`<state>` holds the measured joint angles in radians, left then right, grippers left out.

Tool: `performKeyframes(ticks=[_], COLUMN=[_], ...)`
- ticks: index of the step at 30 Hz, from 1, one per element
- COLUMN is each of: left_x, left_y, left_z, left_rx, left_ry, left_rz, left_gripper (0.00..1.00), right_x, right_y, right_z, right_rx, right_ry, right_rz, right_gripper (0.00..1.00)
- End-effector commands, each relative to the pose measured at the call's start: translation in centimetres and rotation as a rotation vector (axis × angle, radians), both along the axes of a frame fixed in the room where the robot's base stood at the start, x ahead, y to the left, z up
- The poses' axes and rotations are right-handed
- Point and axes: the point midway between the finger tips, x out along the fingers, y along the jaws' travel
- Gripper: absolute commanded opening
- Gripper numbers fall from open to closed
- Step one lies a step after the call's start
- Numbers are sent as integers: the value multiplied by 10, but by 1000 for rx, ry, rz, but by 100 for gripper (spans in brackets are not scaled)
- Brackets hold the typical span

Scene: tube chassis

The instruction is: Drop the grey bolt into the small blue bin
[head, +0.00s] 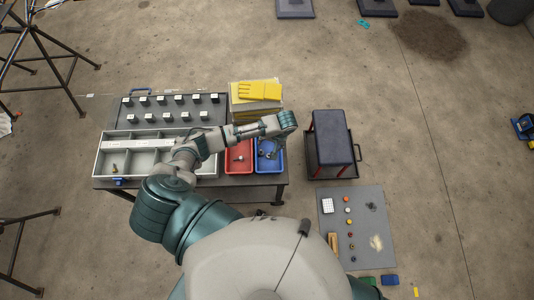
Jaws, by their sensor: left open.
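The small blue bin (278,165) sits at the right end of the dark workbench, beside a red bin (232,168). My right gripper is not in view.
A grey compartment tray (103,165) and several small blocks on a dark board (160,100) fill the bench's left. Yellow gloves (259,90) lie on a stack behind the bins. A dark stool (333,137) and a grey mat (372,225) with small items are on the right.

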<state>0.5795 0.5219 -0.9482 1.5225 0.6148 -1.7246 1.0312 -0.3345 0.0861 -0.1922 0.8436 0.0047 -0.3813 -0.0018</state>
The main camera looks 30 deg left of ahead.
Motion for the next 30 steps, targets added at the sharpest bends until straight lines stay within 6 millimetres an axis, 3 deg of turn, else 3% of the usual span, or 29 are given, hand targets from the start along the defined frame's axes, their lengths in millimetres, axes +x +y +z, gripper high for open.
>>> performKeyframes(ticks=[6,12,30], left_x=[5,6,4], left_y=[-14,-19,-24], left_z=[46,68,70], left_rx=[0,0,-6], left_ry=[-3,0,1], left_rz=[-1,-1,-10], left_gripper=[76,76,76], right_x=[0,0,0], right_y=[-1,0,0], right_z=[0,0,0], right_rx=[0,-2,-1], right_ry=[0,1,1], right_rz=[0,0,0], right_gripper=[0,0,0])
